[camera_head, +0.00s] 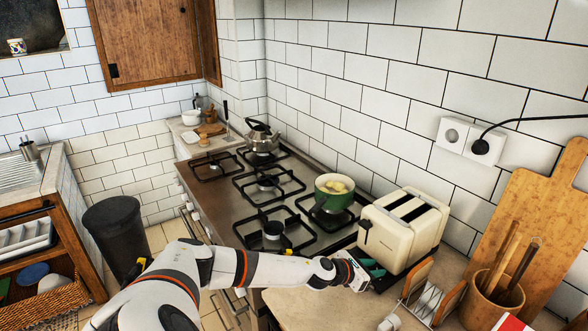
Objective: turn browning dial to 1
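A cream two-slot toaster (418,236) stands on the counter to the right of the stove, against the tiled wall. A dark lever (365,227) shows on its near-left end. The browning dial cannot be made out; my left gripper covers the lower part of that end. My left gripper (374,268), with dark and teal parts, is low in front of the toaster's lever end, very close to it. Whether it touches the toaster or the dial, and how far apart its fingers are, cannot be seen. My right gripper is not in view.
A gas stove (230,205) with a green pot (333,197) and a kettle (262,138) lies left of the toaster. A wire rack with wooden ends (425,305), a utensil pot (490,303) and a cutting board (530,215) stand to the right. Bare counter (310,308) lies in front.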

